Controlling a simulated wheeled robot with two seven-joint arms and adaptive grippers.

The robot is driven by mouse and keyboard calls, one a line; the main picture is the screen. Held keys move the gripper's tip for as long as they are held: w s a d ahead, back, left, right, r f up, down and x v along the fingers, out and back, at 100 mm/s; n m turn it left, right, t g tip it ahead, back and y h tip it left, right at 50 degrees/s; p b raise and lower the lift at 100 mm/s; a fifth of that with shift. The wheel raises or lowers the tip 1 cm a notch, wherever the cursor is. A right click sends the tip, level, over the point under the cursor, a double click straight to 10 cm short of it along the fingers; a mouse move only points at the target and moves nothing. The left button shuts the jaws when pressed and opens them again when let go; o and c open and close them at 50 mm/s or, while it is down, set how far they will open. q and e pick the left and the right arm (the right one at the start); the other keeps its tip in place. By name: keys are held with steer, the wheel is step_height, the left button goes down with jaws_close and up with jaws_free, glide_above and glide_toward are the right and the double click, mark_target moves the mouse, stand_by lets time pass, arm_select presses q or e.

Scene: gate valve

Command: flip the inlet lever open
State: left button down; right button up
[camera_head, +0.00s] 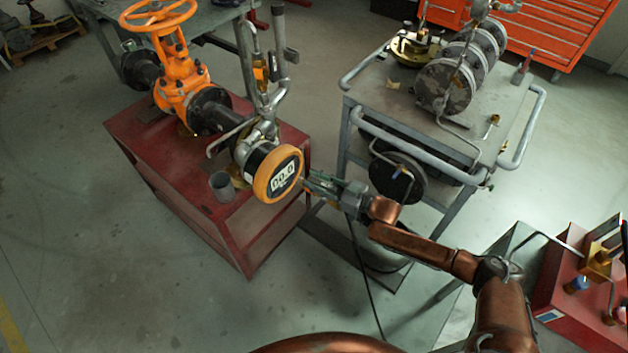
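The orange gate valve (181,88) with its handwheel stands on a red bench at the upper left, in line with dark flanged pipe. A round orange-rimmed digital gauge (278,174) sits at the near end of this line. A thin bent grey handle (226,139) shows beside the fittings behind the gauge; I cannot tell if it is the inlet lever. My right gripper (309,181) is close to the right side of the gauge, pointing left; contact and finger opening are unclear. My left gripper is not in view.
The red bench (200,207) carries a grey cup (222,187) left of the gauge. A grey cart (372,88) with round discs stands right of the bench. A red box (572,308) with fittings is at the lower right. The floor at lower left is clear.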

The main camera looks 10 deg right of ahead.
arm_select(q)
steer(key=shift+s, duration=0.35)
arm_select(e)
jaws_close()
